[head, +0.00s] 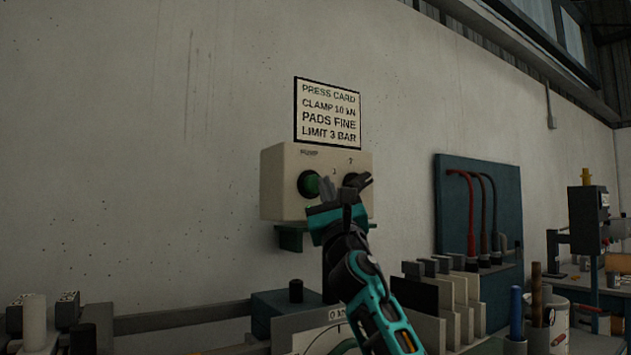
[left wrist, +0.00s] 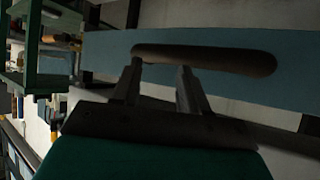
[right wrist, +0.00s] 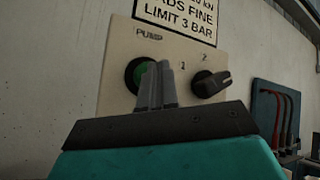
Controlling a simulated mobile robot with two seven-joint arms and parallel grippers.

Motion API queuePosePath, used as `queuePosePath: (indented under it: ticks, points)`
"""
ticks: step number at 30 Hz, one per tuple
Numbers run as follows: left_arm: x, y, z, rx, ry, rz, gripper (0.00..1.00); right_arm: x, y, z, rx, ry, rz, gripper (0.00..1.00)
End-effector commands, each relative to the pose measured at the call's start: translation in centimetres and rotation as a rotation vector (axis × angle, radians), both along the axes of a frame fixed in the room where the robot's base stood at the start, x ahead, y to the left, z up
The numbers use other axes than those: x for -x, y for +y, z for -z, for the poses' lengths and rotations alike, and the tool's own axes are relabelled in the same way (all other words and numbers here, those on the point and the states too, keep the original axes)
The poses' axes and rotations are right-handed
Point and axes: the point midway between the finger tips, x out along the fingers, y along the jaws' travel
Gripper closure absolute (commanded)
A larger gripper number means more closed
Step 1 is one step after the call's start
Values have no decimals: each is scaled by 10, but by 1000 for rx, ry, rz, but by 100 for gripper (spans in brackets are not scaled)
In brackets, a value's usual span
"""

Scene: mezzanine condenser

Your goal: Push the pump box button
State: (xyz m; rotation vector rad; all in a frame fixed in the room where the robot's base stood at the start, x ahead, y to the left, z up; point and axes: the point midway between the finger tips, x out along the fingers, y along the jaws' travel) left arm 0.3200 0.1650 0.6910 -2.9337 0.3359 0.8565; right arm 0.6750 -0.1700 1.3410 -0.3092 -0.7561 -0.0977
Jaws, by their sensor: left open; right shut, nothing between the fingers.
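The pump box (head: 284,170) is a cream box on the wall, labelled PUMP; it also fills the middle of the right wrist view (right wrist: 115,88). Its green button (head: 309,184) sits in a dark ring at the left of the face, partly covered by my fingers in the right wrist view (right wrist: 142,75). A black selector knob (right wrist: 211,84) marked 1 and 2 is to its right. My right gripper (head: 327,186) is shut and empty, its tips in front of the button's right side; I cannot tell if they touch. My left gripper (left wrist: 158,75) is open, seen only in the left wrist view.
A press card sign (head: 328,112) hangs above the box. A blue board (head: 454,205) with red and dark hooked rods is on the right. Below are upright plates (head: 453,300) and a dial panel (head: 308,335). The wall left of the box is bare.

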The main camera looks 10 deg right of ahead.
Motion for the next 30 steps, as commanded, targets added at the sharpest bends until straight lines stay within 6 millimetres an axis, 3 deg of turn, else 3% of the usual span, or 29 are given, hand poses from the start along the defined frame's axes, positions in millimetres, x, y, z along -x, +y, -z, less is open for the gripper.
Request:
queuePosePath:
  ticks: [1,6,17,24,30]
  points:
    - [0,-4,6,9,19,4,57,0,0,3,0,0,0,100]
    - [-1,-8,-10,15,29,15,57,1,-1,-1,1,0,1,100]
    - [2,3,-41,-9,4,-8,57,37,-13,-5,0,1,0,100]
    - [9,13,-45,-24,21,-22,57,55,-20,-2,1,1,0,100]
    - [10,13,-44,-26,23,-21,57,57,-20,0,1,0,-1,100]
